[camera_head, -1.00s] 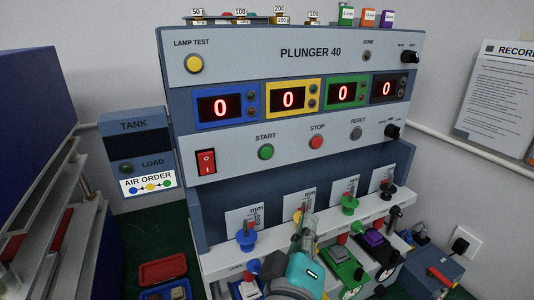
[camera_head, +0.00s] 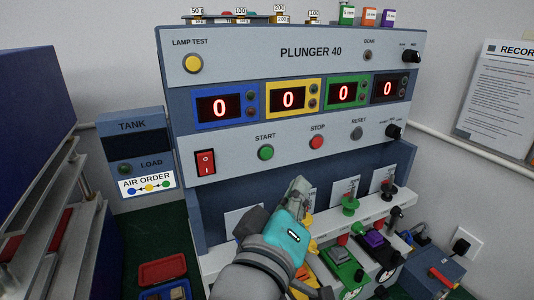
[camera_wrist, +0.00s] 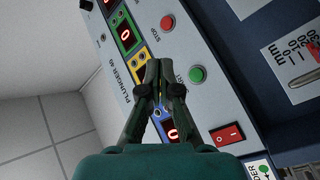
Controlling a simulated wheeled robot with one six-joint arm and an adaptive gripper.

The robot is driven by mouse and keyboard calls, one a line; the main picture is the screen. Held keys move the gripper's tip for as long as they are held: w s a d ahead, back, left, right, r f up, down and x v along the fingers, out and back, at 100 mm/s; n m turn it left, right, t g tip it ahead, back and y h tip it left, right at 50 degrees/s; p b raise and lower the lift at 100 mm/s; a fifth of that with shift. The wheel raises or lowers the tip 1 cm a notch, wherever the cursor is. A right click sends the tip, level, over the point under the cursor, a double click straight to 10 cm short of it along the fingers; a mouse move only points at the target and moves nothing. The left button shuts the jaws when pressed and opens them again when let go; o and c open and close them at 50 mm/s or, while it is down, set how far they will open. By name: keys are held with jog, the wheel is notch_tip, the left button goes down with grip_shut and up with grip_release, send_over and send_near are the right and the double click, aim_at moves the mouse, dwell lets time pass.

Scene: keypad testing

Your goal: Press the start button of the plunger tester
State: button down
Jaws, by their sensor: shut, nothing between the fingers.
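The plunger tester (camera_head: 310,52) stands upright with the label PLUNGER 40. Its round green START button (camera_head: 265,152) is on the lower panel, left of the red STOP button (camera_head: 316,142). My gripper (camera_head: 300,184) is shut and empty, below and right of the START button and apart from it in the picture. In the wrist view, my closed fingertips (camera_wrist: 160,66) point at the panel; the START button (camera_wrist: 197,74) shows just right of them. The STOP button (camera_wrist: 167,23) is above. My arm hides the left plunger station in the head view.
A red rocker switch (camera_head: 205,162) is left of START, and the RESET button (camera_head: 356,133) is right of STOP. Plunger stations with a green knob (camera_head: 350,204) line the shelf below. The tank unit (camera_head: 136,155) stands at the left. The space before the panel is open.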

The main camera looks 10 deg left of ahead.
aim_at(266, 153)
jog(key=shift+w+a, duration=0.8)
jog(key=shift+w, duration=0.4)
jog(key=shift+w+a, duration=0.8)
jog(key=shift+w, duration=0.35)
jog(key=shift+w+a, duration=0.8)
jog(key=shift+w, duration=0.4)
jog(key=shift+w, duration=0.1)
jog(key=shift+w+a, duration=0.25)
jog(key=shift+w+a, duration=0.2)
jog(key=shift+w, duration=0.1)
jog(key=shift+s+d, duration=0.45)
jog(key=shift+s, duration=0.2)
